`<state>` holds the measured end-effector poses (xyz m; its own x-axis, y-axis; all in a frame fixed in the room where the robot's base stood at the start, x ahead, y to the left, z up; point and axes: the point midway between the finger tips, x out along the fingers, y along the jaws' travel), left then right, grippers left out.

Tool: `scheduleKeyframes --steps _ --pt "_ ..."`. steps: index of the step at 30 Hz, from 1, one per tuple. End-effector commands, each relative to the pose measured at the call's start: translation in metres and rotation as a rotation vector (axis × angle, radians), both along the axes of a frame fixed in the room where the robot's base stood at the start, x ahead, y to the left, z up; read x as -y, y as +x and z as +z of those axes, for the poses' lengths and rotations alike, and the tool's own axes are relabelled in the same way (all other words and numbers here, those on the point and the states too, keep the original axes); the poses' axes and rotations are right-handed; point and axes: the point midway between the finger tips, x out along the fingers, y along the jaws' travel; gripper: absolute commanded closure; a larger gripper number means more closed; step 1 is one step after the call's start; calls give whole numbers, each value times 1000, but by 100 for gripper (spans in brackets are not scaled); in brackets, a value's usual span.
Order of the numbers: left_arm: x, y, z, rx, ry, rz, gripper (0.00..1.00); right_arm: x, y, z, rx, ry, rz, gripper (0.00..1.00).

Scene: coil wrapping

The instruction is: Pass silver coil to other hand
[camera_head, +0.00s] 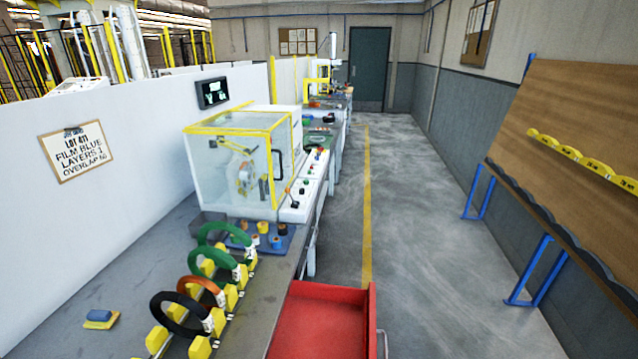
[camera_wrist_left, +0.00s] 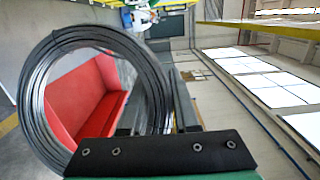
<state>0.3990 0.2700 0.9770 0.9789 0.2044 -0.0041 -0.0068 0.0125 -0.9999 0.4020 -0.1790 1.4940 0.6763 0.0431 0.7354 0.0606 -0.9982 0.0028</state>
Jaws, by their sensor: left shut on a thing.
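The silver coil (camera_wrist_left: 92,37) is a dark silver-grey ring of many strands, upright at the left of the left wrist view. My left gripper (camera_wrist_left: 160,88) is shut on the coil's right side, and the coil hangs clear to the left of the fingers. The coil's lowest part is hidden behind the black gripper mount. The coil and my left gripper do not show in the head view. My right gripper shows in neither view.
A rack with yellow blocks (camera_head: 230,297) holds green, orange and black coils on the bench. A red cart (camera_head: 320,318) stands beside it; its red inside also shows through the coil. A wrapping machine (camera_head: 238,160) stands behind. The aisle floor (camera_head: 420,230) is clear.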

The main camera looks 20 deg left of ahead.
Motion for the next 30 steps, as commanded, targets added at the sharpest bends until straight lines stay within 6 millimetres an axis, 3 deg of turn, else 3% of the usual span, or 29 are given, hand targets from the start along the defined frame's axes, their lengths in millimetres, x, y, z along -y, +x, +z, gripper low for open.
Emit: scheduleKeyframes --steps 3,11,12,18,23,30 --pt "31 -9 -11 3 -4 -86 100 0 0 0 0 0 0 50" --pt "75 -29 -28 9 -14 -216 100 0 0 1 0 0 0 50" --pt "73 -27 -17 11 -14 -211 100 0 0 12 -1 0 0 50" --pt "73 -27 4 10 -13 -214 100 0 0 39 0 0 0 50" --pt "74 -28 30 8 -13 -219 100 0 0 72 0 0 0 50" --pt "76 -30 92 7 -14 -228 100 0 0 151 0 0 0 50"
